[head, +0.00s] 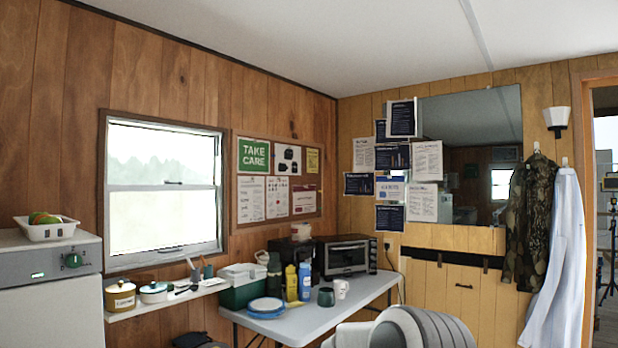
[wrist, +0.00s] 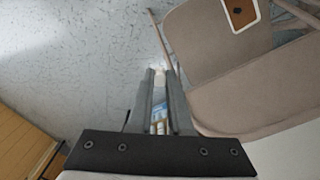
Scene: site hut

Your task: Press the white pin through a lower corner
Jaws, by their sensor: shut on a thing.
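In the wrist view my gripper (wrist: 159,76) points away from the camera, its two grey fingers nearly together. A small pale thing shows between the fingertips, which I take to be the white pin (wrist: 159,71); it is too small to make out its point. My gripper is not seen in the head view. There, a cork notice board (head: 275,225) with several sheets hangs right of the window, among them a green TAKE CARE sheet (head: 253,155). More papers (head: 389,157) are on the far wall, partly over a dark mirror-like panel. No pinned corner can be made out.
A light table (head: 320,314) below holds a toaster oven (head: 345,257), a cool box, bottles, mugs and plates. A shelf (head: 165,294) with pots runs under the window. Clothes (head: 528,215) hang at right. A beige chair (wrist: 220,60) is close to my gripper's right in the wrist view.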

